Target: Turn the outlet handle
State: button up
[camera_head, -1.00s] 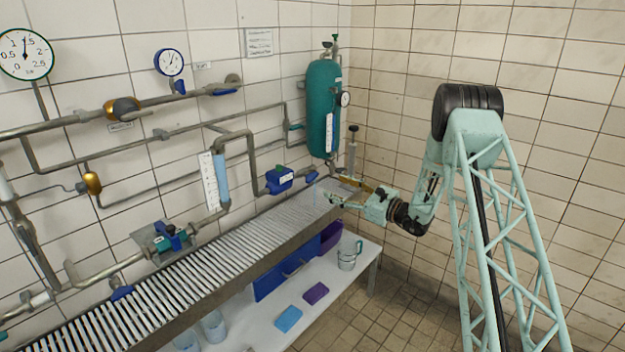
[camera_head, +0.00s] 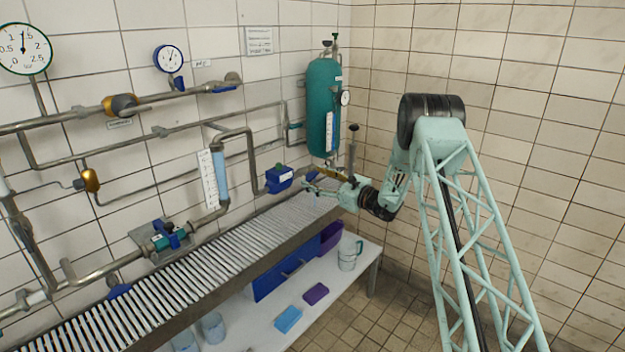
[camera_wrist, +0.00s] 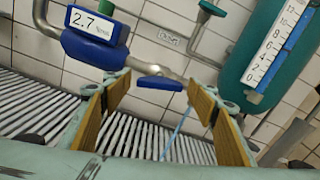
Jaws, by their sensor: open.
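A blue handle, taken as the outlet handle (camera_wrist: 160,83), sits on the end of a bent grey pipe in the wrist view, framed between my fingertips. It also shows small in the head view (camera_head: 311,176), right of the blue flow meter. My gripper (camera_head: 316,181) is open and empty, close to the handle; it also shows in the wrist view (camera_wrist: 157,96). The fingers have tan inner pads and stand on either side of the handle in the picture. I cannot tell how much depth lies between fingertips and handle.
The blue meter (camera_wrist: 95,45) reading 2.7 is close to my left finger. A teal tank (camera_head: 323,108) with a scale stands to the right. A slatted grey rack (camera_head: 215,262) runs below. A thin light-blue strand (camera_wrist: 180,130) hangs below the handle.

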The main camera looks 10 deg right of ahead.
jog(key=shift+w+a, duration=0.4)
jog(key=shift+w, duration=0.1)
jog(key=shift+c, duration=0.5)
jog(key=c, duration=0.8)
jog(key=shift+f+n+b, duration=0.1)
jog(key=shift+n+b, duration=0.2)
jog(key=shift+b, duration=0.15)
jog(key=shift+n+b, duration=0.8)
jog(key=shift+b, duration=0.05)
jog(key=o, duration=0.9)
